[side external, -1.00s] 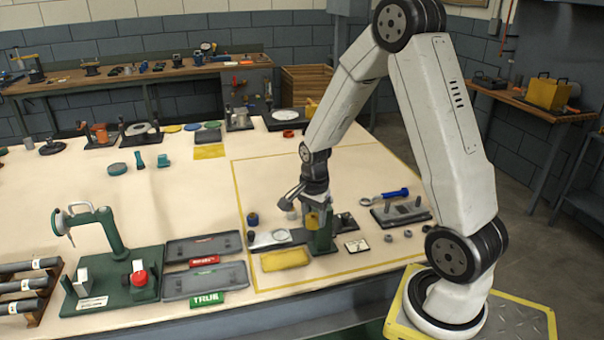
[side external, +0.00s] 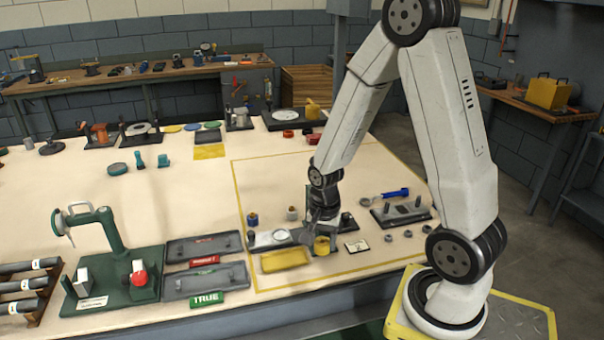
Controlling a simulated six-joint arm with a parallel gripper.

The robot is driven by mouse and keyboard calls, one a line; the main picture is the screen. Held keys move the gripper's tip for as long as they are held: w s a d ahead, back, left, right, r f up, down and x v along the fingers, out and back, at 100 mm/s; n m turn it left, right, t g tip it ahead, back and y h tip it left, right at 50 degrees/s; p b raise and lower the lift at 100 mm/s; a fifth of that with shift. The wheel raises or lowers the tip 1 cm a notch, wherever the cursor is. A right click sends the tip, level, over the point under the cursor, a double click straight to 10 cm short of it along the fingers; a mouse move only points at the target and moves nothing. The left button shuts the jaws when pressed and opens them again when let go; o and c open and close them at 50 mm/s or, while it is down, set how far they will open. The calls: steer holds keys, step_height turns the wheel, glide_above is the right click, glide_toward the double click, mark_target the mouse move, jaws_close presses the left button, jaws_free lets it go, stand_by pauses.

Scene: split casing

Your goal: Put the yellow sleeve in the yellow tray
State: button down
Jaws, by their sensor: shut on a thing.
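The yellow sleeve (side external: 322,245) is a short yellow cylinder just right of the yellow tray. My gripper (side external: 320,234) points down directly over it and is shut on it; the fingertips are small and partly hidden here. I cannot tell whether the sleeve's lower end touches the dark base beneath. The yellow tray (side external: 285,260) is a shallow, empty-looking rectangle near the table's front edge, left of the sleeve.
A dark plate with a pale round part (side external: 270,238) lies behind the tray. Grey trays (side external: 205,281) are at left.

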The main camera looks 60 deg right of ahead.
steer(key=w+d+f, duration=0.2)
steer(key=w+f, duration=0.2)
steer(key=w, duration=0.4)
glide_above(284, 259)
steer(key=s, duration=0.2)
steer(key=f, duration=0.4)
steer(key=shift+w+a+f, duration=0.15)
steer(key=shift+w+a, duration=0.1)
steer(key=shift+w+d+f, duration=0.1)
steer(key=shift+w+f, duration=0.25)
steer(key=shift+f, duration=0.05)
steer(key=shift+w+d+f, duration=0.1)
steer(key=shift+w+f, duration=0.15)
steer(key=shift+f, duration=1.6)
steer(key=shift+f, duration=0.1)
steer(key=shift+c, duration=0.7)
jaws_free()
